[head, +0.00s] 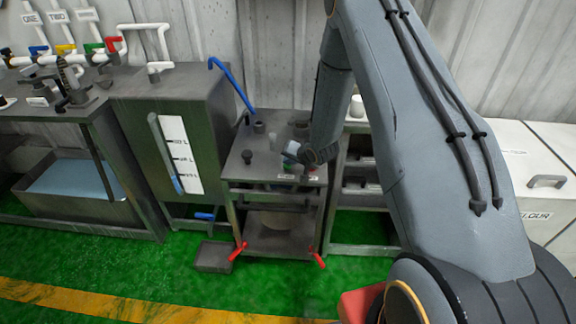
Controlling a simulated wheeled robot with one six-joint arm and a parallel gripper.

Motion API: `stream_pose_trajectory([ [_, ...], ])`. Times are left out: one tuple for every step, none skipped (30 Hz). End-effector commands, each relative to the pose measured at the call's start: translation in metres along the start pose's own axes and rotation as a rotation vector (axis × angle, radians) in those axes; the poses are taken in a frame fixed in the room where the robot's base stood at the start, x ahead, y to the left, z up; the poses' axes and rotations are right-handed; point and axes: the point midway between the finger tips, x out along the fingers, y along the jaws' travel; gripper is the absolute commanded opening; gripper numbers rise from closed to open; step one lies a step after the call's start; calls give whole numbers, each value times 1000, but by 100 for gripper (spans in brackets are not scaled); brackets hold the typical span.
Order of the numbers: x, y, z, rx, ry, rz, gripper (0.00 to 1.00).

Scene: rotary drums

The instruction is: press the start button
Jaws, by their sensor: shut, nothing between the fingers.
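A small dark metal machine (240,172) stands against the wall in the middle of the head view, with several knobs and stubs on its top. Near the front right of its top are small white labels and a bit of green (288,168), which may be the start button. It is too small to be sure. My gripper (292,155) is shut and empty, just over this front right part. It hides part of the buttons, and I cannot tell whether it touches one.
A grey tank with a white level gauge (178,150) stands left of the machine. A blue pipe (232,85) rises between them. Red handles (238,252) stick out at the machine's foot. A white flour bin (540,180) is at the right.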

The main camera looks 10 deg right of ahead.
Motion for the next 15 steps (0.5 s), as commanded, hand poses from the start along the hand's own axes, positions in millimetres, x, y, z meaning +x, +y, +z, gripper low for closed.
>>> stream_pose_trajectory([
  [1,0,0,0,0,0,0],
  [1,1,1,0,0,0,0],
  [1,1,1,0,0,0,0],
  [2,1,1,0,0,0,0],
  [2,1,1,0,0,0,0],
  [2,2,2,0,0,0,0],
  [2,2,2,0,0,0,0],
  [2,2,2,0,0,0,0],
  [3,2,2,0,0,0,0],
  [3,2,2,0,0,0,0],
  [3,2,2,0,-1,0,0],
  [4,3,3,0,0,0,0],
  [4,3,3,0,-1,0,0],
  [4,3,3,0,-1,1,0],
  [4,3,3,0,-1,0,0],
])
